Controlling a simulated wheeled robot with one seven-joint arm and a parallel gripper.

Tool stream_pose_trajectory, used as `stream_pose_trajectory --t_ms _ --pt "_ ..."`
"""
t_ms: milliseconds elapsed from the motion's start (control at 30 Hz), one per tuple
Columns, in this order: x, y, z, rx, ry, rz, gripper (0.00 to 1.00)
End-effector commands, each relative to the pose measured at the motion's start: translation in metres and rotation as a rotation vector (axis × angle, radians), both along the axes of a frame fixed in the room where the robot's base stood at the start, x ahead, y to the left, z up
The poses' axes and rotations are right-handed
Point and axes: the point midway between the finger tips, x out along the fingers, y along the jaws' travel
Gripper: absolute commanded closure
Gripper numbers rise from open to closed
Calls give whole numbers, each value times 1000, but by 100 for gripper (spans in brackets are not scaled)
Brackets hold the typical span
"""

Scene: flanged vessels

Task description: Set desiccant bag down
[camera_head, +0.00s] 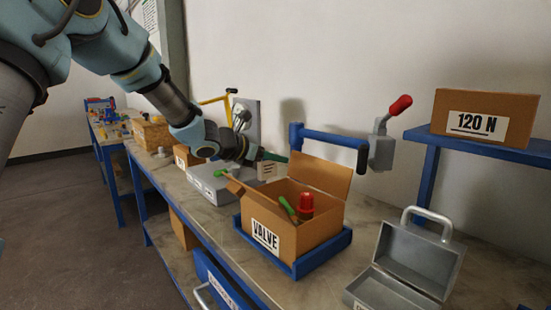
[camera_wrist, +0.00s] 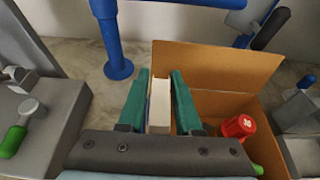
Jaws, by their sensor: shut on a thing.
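My gripper (camera_wrist: 160,76) has two green fingers shut on a pale, flat, block-like desiccant bag (camera_wrist: 160,100). In the head view my gripper (camera_head: 272,157) is behind the left side of an open cardboard box marked VALVE (camera_head: 264,236), with the pale bag (camera_head: 267,171) below its fingers. The wrist view shows the box (camera_wrist: 215,65) beyond and to the right of the fingers. I cannot tell whether the bag touches the box. Inside the box are a red-capped thing (camera_head: 306,205) and a green-handled thing (camera_head: 288,208).
The box sits in a blue tray (camera_head: 325,247) on the bench. A blue post with a bar (camera_head: 330,138) stands behind it. An open grey metal case (camera_head: 420,258) is at right, and a grey unit (camera_head: 208,184) at left. A 120 N box (camera_head: 484,112) sits on a blue shelf.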

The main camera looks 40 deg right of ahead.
Motion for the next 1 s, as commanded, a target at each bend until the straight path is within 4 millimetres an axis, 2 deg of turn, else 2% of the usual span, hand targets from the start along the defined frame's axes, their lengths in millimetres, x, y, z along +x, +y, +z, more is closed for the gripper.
stream_pose_trajectory --t_ms 533,567,800,1000 --pt "0 0 -11 0 0 0 100" --pt "0 0 -11 0 0 0 65" --pt "0 0 -11 0 0 0 38" --pt "0 0 -11 0 0 0 37"
